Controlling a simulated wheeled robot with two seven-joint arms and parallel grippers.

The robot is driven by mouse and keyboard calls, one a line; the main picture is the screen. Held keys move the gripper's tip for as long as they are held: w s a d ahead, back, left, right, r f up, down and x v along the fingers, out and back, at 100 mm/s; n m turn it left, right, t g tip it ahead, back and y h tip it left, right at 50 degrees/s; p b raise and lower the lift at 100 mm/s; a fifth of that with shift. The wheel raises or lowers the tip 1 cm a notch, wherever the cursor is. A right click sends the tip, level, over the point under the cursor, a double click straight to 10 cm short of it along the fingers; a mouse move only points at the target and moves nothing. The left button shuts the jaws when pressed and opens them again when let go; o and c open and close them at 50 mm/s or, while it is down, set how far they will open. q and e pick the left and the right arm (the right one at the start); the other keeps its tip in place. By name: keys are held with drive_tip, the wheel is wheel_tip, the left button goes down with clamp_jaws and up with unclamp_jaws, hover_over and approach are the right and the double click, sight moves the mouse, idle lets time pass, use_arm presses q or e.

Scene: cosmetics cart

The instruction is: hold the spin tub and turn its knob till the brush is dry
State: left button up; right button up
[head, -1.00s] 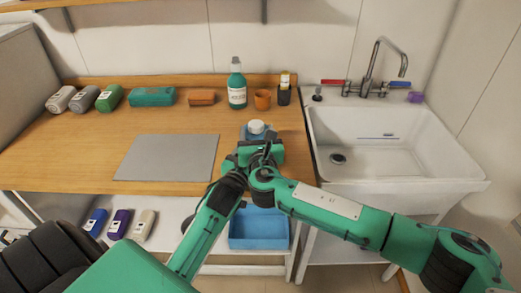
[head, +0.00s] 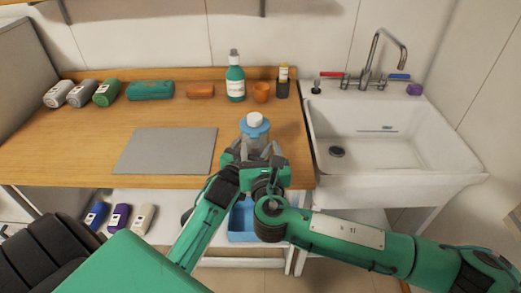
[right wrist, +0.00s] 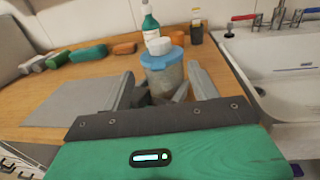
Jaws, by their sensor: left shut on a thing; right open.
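The spin tub (head: 252,138) stands on the wooden counter, a clear-looking tub with a blue lid and a white knob (head: 255,119) on top. It also shows in the right wrist view (right wrist: 164,80), with the knob (right wrist: 159,46) upright. My left gripper (head: 243,158) is shut on the tub low down, its fingers mostly hidden behind my right gripper. My right gripper (head: 259,149) is open on the near side of the tub, its fingers spread wide and below the knob, not on it. I cannot make out a brush.
A green bottle (head: 236,84), an orange cup (head: 261,92) and a dark holder (head: 282,89) stand behind the tub. A grey mat (head: 166,151) lies left. A white sink (head: 450,150) is right. A blue bin (head: 242,222) sits below the counter.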

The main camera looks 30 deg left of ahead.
sight(262, 120)
drive_tip(key=w+a+n+g+y, duration=0.1)
drive_tip(key=a+g, duration=0.1)
drive_tip(key=w+a+r+n+g+y, duration=0.1)
drive_tip(key=w+a+n+g+y, duration=0.1)
drive_tip(key=w+a+r+n+g+y, duration=0.1)
drive_tip(key=a+n+g+y, duration=0.1)
drive_tip(key=a, duration=0.1)
drive_tip(key=shift+w+a+g, duration=0.1)
drive_tip(key=shift+w+g, duration=0.05)
drive_tip(key=shift+g, duration=0.15)
drive_tip(key=n+g, duration=0.1)
drive_tip(key=w+n+g+y, duration=0.1)
drive_tip(key=g, duration=0.1)
drive_tip(key=shift+w+a+r+n+g+y, duration=0.1)
drive_tip(key=shift+w+a+n+g+y, duration=0.2)
drive_tip(key=shift+w+n+g+y, duration=0.1)
drive_tip(key=n+g, duration=0.1)
drive_tip(key=g, duration=0.1)
drive_tip(key=w+d+n+g, duration=0.1)
drive_tip(key=shift+w+g, duration=0.25)
drive_tip(key=shift+g, duration=0.15)
drive_tip(key=w+d+f+n+g, duration=0.35)
drive_tip(key=w+d+g, duration=0.2)
drive_tip(key=d, duration=0.45)
drive_tip(key=shift+t, duration=0.25)
drive_tip(key=x, duration=1.2)
drive_tip(key=shift+w+a+r, duration=0.15)
drive_tip(key=shift+w+r, duration=0.1)
drive_tip(key=shift+w, duration=0.1)
drive_tip(key=c, duration=1)
